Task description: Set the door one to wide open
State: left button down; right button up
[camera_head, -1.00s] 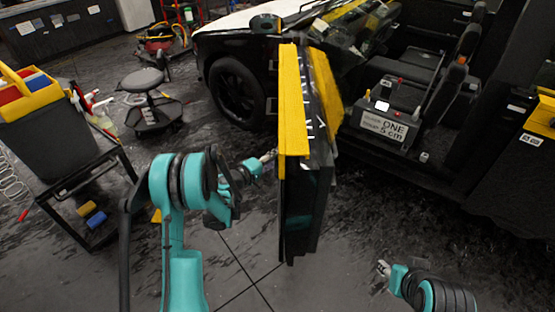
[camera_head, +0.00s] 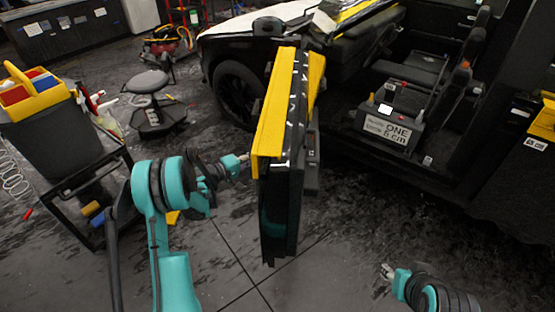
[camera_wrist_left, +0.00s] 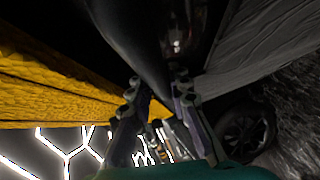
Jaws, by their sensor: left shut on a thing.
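The door (camera_head: 283,200) is dark with yellow strips along its upper part. It stands swung out from the vehicle, seen nearly edge-on in the head view. My left gripper (camera_head: 244,159) is at the door's left face. In the left wrist view, my left gripper (camera_wrist_left: 156,100) has its fingers close around a dark curved part, which looks like the door's handle; the exact contact is hard to see. My right gripper (camera_head: 386,270) is low at the right, away from the door and empty; its finger gap is too small to judge.
A box labelled ONE (camera_head: 391,128) sits in the doorway. A cart (camera_head: 88,190) with a bin and yellow caddy stands at the left. A stool (camera_head: 150,85) and the front wheel (camera_head: 240,94) are behind the door. The floor in front is clear.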

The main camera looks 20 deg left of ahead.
pick_arm(q)
jog(key=a+m+g+h, duration=0.1)
jog(key=a, duration=1.4)
jog(key=shift+s+m+h, duration=0.3)
jog(key=shift+s+h, duration=0.1)
pick_arm(e)
jog(key=shift+w, duration=0.15)
pick_arm(q)
jog(key=shift+a, duration=0.1)
pick_arm(e)
jog(key=shift+d+f, duration=0.1)
pick_arm(q)
jog(key=c, duration=1.4)
grip_release()
jog(key=shift+a+f, duration=0.1)
jog(key=shift+a, duration=0.05)
jog(key=v, duration=1.2)
jog(key=shift+s+a, duration=0.15)
pick_arm(e)
jog(key=shift+a, duration=0.25)
